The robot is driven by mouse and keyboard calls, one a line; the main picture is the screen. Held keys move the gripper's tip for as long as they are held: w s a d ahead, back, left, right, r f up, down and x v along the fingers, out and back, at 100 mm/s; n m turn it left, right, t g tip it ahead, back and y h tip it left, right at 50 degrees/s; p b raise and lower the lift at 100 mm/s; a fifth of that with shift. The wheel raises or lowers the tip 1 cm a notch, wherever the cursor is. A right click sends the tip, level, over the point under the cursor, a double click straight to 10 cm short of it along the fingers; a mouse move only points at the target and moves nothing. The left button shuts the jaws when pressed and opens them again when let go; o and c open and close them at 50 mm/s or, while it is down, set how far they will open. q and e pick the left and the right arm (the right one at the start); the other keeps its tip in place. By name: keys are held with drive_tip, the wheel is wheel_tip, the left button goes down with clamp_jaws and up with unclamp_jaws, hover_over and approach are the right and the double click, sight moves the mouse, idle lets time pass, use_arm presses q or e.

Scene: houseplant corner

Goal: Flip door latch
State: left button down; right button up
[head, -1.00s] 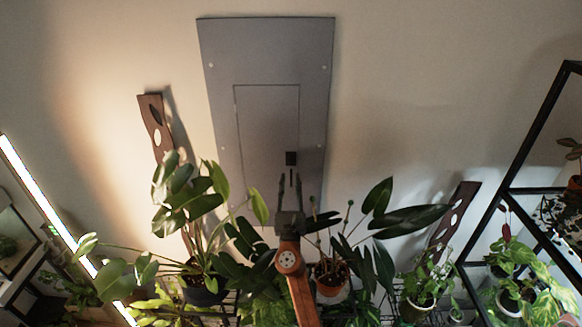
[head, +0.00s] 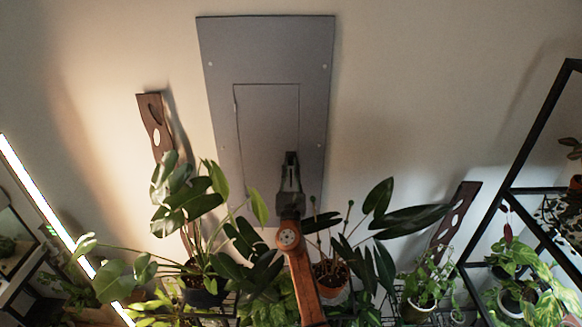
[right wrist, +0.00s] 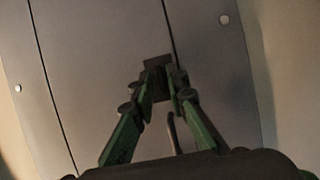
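The grey metal panel (head: 220,50) on the wall has an inset door (head: 262,112) with a thin dark outline. The small dark door latch (right wrist: 156,66) sits at the door's edge in the right wrist view; in the head view my gripper covers most of it. My right gripper (head: 290,157) is at the latch with its fingers drawn close together. In the right wrist view its green-sided fingers (right wrist: 165,88) converge with the latch between their tips, apparently closed on it. The door looks flush with the panel. My left gripper is not in view.
Potted plants (head: 205,283) stand below the panel, with leaves on both sides of my right arm. A black shelf frame (head: 530,110) with plants is at the right. A bright light tube (head: 45,205) leans at the left. The wall around the panel is mostly clear.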

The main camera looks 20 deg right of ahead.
clamp_jaws()
